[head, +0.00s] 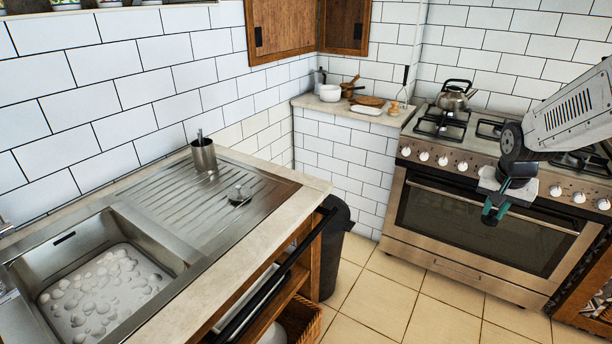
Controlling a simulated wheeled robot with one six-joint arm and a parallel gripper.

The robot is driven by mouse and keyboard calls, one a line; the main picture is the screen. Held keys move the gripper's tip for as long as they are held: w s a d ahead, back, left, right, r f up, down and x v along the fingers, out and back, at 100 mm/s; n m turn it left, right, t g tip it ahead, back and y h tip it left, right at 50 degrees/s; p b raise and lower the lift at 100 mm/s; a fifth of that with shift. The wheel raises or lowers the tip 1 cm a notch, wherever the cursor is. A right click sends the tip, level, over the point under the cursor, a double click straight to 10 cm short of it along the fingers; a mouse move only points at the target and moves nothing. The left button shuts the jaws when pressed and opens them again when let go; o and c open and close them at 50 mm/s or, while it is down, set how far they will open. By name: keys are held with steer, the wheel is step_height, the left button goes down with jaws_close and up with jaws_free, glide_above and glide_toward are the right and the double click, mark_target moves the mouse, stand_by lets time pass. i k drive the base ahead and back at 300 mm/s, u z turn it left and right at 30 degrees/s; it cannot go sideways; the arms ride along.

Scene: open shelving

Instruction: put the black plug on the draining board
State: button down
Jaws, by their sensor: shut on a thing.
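The draining board (165,207) is the ribbed steel surface to the right of the sink basin. A small grey and dark fitting (238,194) lies on its right part; I cannot tell whether it is a plug. My gripper (494,213), with teal fingers, hangs in front of the oven, well to the right of the draining board. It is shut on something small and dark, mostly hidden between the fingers. I cannot make out clearly whether this is the black plug.
A steel cup (204,156) with a utensil stands at the board's back edge. The sink basin (105,290) holds many pale bubbles or pebbles. A dark bin (336,245) stands beyond the counter's end. The oven (470,220) is behind my gripper. The board's middle is clear.

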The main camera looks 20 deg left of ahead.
mark_target(204, 223)
steer(key=u, duration=0.8)
steer(key=i, duration=0.8)
steer(key=u, duration=0.95)
